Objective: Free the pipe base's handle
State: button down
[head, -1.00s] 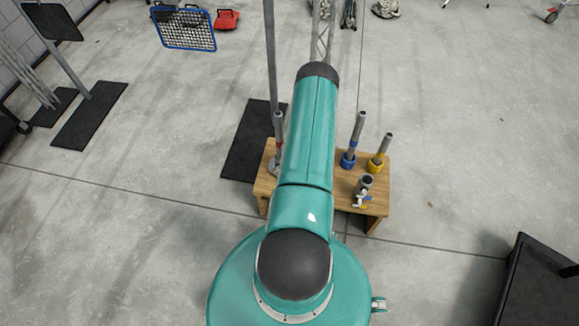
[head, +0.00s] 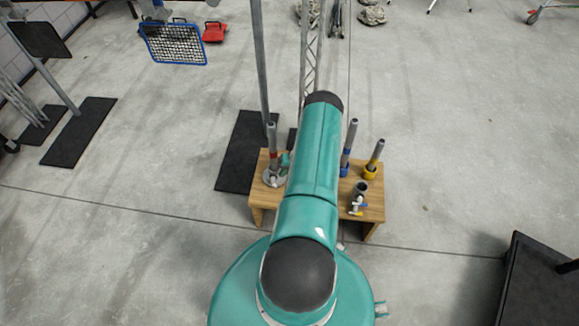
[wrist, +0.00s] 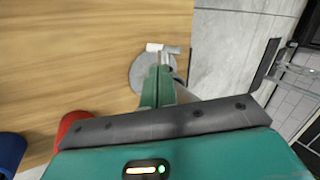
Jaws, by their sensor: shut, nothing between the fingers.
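A round grey pipe base (head: 270,178) sits at the left end of the small wooden bench (head: 258,197), beside an upright grey pipe with a red band (head: 273,150). In the wrist view the base's grey disc (wrist: 140,75) lies near the bench edge, with a small white handle (wrist: 154,47) and a metal stub at its far side. My gripper (wrist: 158,72) has its teal fingers together, empty, over the disc and just short of the handle. The fingers hide part of the disc, and I cannot tell whether they touch it. In the head view my arm hides most of the gripper.
A blue-collared pipe (head: 348,148), a yellow-collared pipe (head: 374,158) and a short fitting with a coloured handle (head: 358,197) stand on the bench's right side. Tall metal poles (head: 260,70) rise behind it. A black platform (head: 535,285) is at lower right. Open floor lies around.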

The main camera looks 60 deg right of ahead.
aim_at(272, 182)
jog(key=w+a+f, duration=0.2)
jog(key=w+f, duration=0.1)
jog(key=shift+a+f, duration=0.15)
jog(key=shift+f, duration=0.15)
jog(key=shift+a+f+g, duration=0.1)
jog(key=shift+a+g, duration=0.05)
jog(key=shift+g, duration=0.15)
